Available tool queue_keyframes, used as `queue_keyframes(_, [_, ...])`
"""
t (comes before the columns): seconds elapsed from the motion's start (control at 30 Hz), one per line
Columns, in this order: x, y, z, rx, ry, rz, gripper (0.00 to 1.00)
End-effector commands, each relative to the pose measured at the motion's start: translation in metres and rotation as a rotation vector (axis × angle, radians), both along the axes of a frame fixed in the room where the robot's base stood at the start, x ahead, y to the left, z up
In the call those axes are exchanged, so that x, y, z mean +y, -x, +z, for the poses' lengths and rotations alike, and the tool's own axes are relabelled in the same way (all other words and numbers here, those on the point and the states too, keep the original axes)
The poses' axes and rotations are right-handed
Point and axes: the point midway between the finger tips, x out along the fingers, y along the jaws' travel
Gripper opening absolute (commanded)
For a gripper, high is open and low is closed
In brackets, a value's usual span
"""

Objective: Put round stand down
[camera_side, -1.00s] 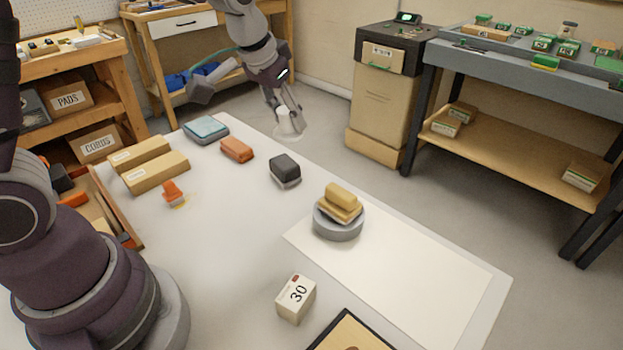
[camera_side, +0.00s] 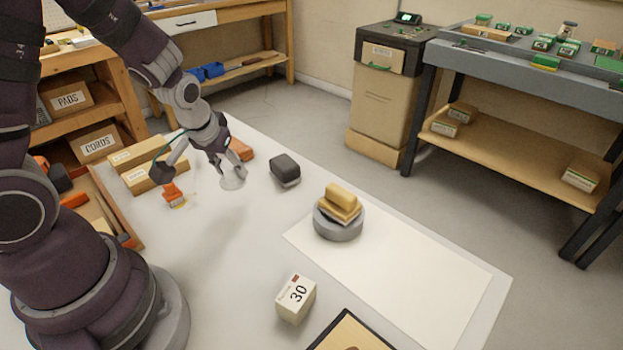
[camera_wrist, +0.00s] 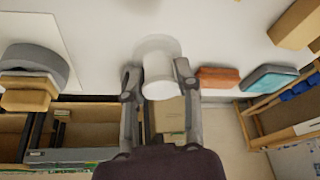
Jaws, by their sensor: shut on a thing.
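The round stand (camera_side: 232,183) is a pale white, wide-bottomed piece held at the end of my gripper (camera_side: 228,169) in the side view. In the wrist view the white stand (camera_wrist: 158,70) sits between the two fingers (camera_wrist: 158,82). My gripper is shut on it. A soft shadow lies on the white table (camera_side: 225,265) apart from the stand, so it appears held above the surface. The fingers cover parts of its sides.
A dark block (camera_side: 285,168) lies right of my gripper, an orange block (camera_side: 241,149) behind it and an orange-handled tool (camera_side: 172,195) to its left. A grey round base (camera_side: 338,228) bears yellow blocks. A box marked 30 (camera_side: 295,299) stands in front. The centre-left table is clear.

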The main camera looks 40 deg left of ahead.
Motion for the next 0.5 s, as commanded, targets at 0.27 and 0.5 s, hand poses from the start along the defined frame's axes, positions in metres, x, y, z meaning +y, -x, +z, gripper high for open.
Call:
queue_keyframes(0.27, [0.0,0.001,-0.046,0.008,0.0,0.0,0.13])
queue_keyframes(0.5, [0.0,0.0,-0.058,-0.002,0.001,-0.001,0.13])
